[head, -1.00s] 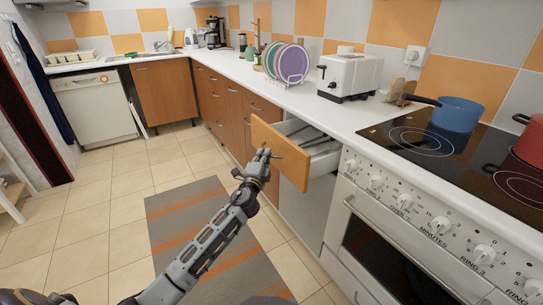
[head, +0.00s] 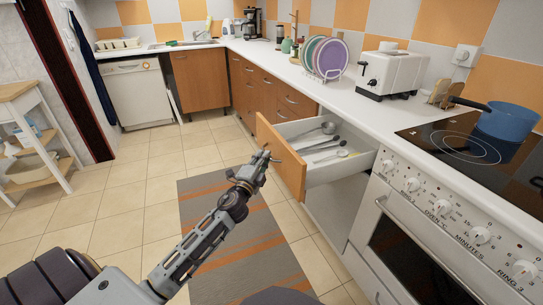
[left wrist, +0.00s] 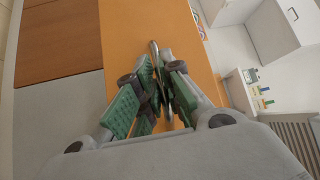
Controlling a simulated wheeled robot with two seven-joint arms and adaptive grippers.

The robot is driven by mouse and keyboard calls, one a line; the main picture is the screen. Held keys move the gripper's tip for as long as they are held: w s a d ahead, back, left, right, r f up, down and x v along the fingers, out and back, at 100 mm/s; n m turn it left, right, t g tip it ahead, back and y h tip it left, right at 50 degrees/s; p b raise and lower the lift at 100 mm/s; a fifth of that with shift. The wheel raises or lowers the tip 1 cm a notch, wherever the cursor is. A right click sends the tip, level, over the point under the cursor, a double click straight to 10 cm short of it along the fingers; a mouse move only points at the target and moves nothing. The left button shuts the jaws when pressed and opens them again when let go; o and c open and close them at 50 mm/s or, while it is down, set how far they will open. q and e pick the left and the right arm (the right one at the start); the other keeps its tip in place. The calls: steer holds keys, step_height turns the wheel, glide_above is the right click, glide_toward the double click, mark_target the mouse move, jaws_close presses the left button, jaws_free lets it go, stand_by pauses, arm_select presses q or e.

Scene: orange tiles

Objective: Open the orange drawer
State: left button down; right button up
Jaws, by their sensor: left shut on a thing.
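The orange drawer (head: 282,160) under the counter stands pulled out, left of the stove. Its white inside shows several metal utensils (head: 322,145). My left gripper (head: 262,160) is at the drawer's front, shut on its handle. In the left wrist view the green-padded fingers (left wrist: 158,90) close around the thin metal handle (left wrist: 154,52) against the orange drawer front (left wrist: 190,60). The fingers hide part of the handle. My right gripper is not in view.
A stove (head: 440,215) stands right of the drawer, with a blue pot (head: 507,121) on its hob. The counter holds a toaster (head: 388,75) and a plate rack (head: 326,58).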

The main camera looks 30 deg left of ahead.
arm_select(q)
steer(key=shift+s+a+f, duration=0.1)
steer(key=shift+s+a, duration=0.4)
steer(key=shift+s, duration=0.2)
steer(key=c, duration=1.5)
jaws_free()
steer(key=shift+c, duration=0.2)
steer(key=shift+s, duration=0.1)
steer(key=s+d+f, duration=0.1)
steer(key=s, duration=1)
steer(key=shift+s+d+f, duration=0.25)
